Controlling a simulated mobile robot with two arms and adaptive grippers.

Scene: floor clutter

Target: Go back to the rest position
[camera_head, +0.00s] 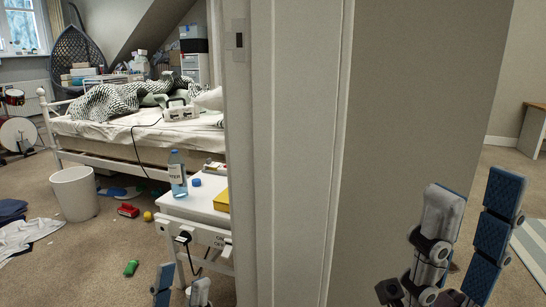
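My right gripper (476,186) is at the lower right, in front of a grey wall. Its blue-padded and grey fingers point up and stand apart with nothing between them. My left gripper (184,277) is at the bottom edge, in front of the small white table. Only its blue and grey fingertips show, apart and with nothing visible between them. The rest of the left gripper is below the frame.
A white door frame (300,150) and grey wall (425,90) stand close ahead. Left of it are a white table (178,205) with a water bottle (177,175), a white bin (75,193), a bed (100,135) and floor clutter. Carpet (510,165) is open at right.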

